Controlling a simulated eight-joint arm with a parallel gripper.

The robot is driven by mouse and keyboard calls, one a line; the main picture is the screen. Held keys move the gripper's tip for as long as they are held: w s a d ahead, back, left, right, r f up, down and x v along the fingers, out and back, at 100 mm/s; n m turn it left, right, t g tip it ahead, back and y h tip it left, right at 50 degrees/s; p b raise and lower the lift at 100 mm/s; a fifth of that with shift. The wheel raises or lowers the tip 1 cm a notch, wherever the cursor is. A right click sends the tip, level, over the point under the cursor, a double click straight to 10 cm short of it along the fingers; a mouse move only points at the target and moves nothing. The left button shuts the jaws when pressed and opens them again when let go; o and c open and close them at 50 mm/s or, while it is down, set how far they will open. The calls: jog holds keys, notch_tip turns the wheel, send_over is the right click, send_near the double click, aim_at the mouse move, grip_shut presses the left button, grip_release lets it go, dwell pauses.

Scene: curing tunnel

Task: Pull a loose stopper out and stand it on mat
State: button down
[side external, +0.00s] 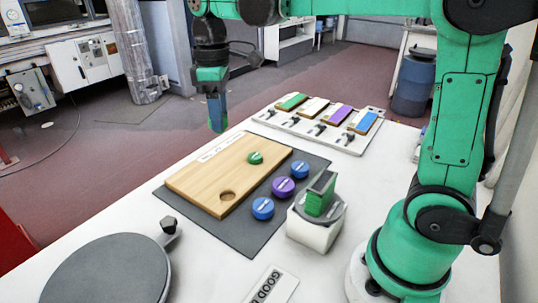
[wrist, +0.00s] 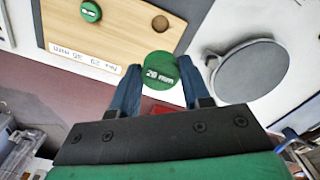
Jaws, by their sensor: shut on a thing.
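My gripper (side external: 217,122) hangs in the air beyond the wooden board (side external: 190,183), above the far floor side in the side view. In the wrist view its two blue fingers (wrist: 168,72) are shut on a green stopper (wrist: 160,70) with "20 mm" on its top. Another green stopper (side external: 255,158) sits in the board. An empty round hole (side external: 227,196) is at the board's near end. The dark grey mat (side external: 245,243) lies under the board. A blue stopper (side external: 301,170), a purple stopper (side external: 283,187) and another blue stopper (side external: 262,208) stand on it.
A white block with a green piece (side external: 320,195) stands right of the mat. A round grey plate (side external: 100,272) is at the front left, with a sign (side external: 272,287) at the front edge. A rack with coloured labels (side external: 315,128) is behind. Bare mat shows near the front.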

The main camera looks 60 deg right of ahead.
jog(key=shift+r, duration=4.1)
jog(key=s+d+f+m, duration=0.25)
jog(key=d+m, duration=0.25)
jog(key=d, duration=0.8)
jog(key=m, duration=0.4)
send_over(314, 161)
notch_tip(314, 161, down, 19)
jog(key=shift+r, duration=0.2)
jog(key=shift+f, duration=2.1)
jog(key=shift+f, duration=0.1)
jog(key=shift+c, duration=2)
grip_release()
